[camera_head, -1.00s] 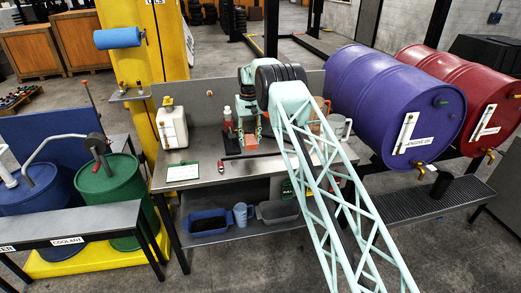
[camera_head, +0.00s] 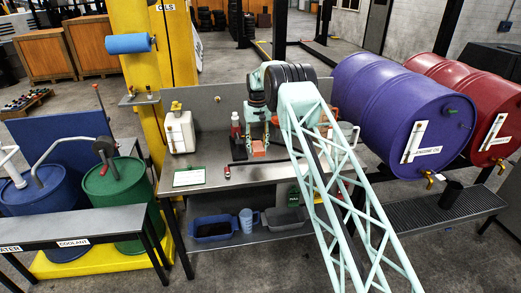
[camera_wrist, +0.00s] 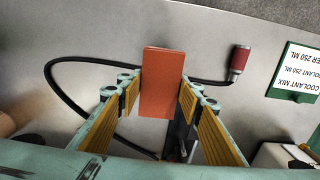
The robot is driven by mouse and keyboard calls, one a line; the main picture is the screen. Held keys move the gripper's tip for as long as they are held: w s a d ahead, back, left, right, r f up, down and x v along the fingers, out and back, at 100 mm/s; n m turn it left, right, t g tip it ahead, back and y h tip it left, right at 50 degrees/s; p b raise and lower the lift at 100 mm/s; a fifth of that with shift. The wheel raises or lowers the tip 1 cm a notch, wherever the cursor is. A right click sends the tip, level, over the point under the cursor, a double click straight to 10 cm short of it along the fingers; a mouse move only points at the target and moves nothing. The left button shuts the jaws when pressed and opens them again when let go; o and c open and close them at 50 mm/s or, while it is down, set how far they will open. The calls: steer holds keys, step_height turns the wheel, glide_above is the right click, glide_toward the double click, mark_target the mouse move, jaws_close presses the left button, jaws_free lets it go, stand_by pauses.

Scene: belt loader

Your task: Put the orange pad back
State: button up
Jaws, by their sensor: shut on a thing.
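The orange pad (camera_wrist: 163,82) is a flat rectangular block between the yellow-lined fingers of my gripper (camera_wrist: 161,92) in the wrist view. The fingers are shut on its two sides. In the head view the orange pad (camera_head: 258,149) shows small at the lower end of my gripper (camera_head: 257,141), over the metal bench (camera_head: 212,183). I cannot tell whether the pad touches the bench top.
A black hose with a red end (camera_wrist: 238,60) lies on the bench behind the pad. The purple drum (camera_head: 385,115) is close on the right.

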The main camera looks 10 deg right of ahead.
steer(key=s+r+b, duration=0.1)
steer(key=s+b, duration=0.3)
steer(key=s, duration=3.3)
steer(key=shift+s+r, duration=0.35)
steer(key=shift+d, duration=0.25)
